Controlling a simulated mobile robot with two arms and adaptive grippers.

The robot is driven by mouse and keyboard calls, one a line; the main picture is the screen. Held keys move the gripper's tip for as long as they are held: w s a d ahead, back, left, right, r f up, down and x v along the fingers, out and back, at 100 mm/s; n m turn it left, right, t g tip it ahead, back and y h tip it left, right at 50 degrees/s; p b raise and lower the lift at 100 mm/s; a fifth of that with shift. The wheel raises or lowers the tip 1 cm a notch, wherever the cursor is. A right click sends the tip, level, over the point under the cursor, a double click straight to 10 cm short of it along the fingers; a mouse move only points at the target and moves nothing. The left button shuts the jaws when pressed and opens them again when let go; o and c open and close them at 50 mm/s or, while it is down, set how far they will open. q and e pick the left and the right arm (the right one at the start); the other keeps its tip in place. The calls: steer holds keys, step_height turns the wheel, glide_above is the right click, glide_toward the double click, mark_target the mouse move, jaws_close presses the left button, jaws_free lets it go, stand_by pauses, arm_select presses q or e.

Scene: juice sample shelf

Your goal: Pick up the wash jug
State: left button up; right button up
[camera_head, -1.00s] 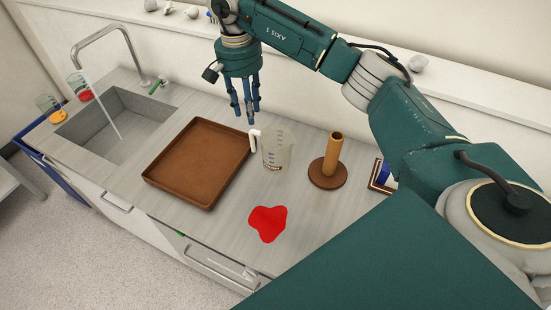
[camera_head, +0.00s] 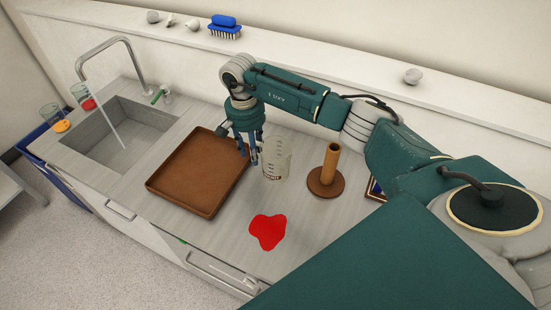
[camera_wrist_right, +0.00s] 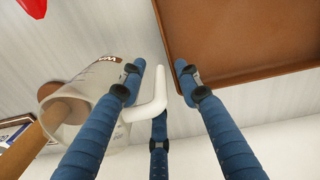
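The wash jug (camera_head: 277,160) is a clear jug with markings and a white handle, upright on the counter right of the brown tray. My right gripper (camera_head: 250,158) points down at the jug's left side, by its handle. In the right wrist view the white handle (camera_wrist_right: 152,108) lies between the blue fingers of the gripper (camera_wrist_right: 158,92), which are spread apart. The jug (camera_wrist_right: 95,85) is at the left there. The fingers do not look closed on the handle. My left gripper is not in view.
The brown tray (camera_head: 212,205) lies just left of the gripper. A wooden roll holder (camera_head: 327,178) stands right of the jug. A red spill (camera_head: 268,231) is on the counter in front. The sink (camera_head: 118,130) with running water is at the left.

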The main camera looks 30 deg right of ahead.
steer(key=shift+f, duration=0.45)
jaws_close()
steer(key=shift+r, duration=0.15)
